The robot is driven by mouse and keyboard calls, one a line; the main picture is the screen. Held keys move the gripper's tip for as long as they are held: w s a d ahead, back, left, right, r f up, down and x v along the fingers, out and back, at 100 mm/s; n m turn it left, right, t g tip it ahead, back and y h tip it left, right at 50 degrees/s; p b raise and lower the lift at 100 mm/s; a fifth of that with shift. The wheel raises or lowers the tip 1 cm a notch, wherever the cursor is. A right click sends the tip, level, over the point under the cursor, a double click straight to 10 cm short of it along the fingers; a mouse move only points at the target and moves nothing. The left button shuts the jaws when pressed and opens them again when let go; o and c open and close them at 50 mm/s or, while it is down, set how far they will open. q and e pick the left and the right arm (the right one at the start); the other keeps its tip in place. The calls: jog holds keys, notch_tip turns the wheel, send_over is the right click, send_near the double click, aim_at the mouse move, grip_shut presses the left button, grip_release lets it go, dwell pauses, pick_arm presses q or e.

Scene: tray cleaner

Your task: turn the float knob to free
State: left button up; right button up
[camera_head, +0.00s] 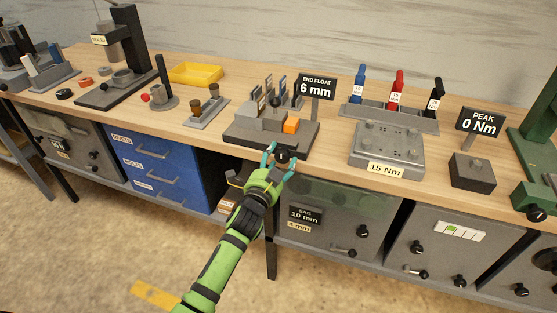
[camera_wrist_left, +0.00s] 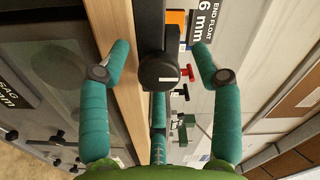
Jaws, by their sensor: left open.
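The float fixture (camera_head: 240,134) is a dark grey block on the bench, with an orange block on top and a sign reading END FLOAT 6 mm (camera_head: 316,87) behind it. A black round knob (camera_head: 283,156) is on its front face. In the left wrist view the knob (camera_wrist_left: 159,71) shows large, between the two teal fingers. My left gripper (camera_head: 279,160) is open at the knob, one finger on each side. In the left wrist view gaps show between the knob and both fingers (camera_wrist_left: 160,62). My right gripper is not in view.
A grey block plate labelled 15 Nm (camera_head: 384,169) stands to the right, with blue, red and black tools behind. A PEAK 0 Nm sign (camera_head: 480,122) is further right. Blue drawers (camera_head: 157,165) and grey cabinets with black knobs are below the bench edge.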

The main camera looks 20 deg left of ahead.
pick_arm(q)
jog(key=shift+s+d+f, duration=0.1)
jog(key=shift+s+d, duration=0.05)
jog(key=shift+s, duration=0.1)
jog(key=s, duration=1.1)
jog(key=shift+s+a, duration=0.25)
jog(key=shift+a, duration=0.05)
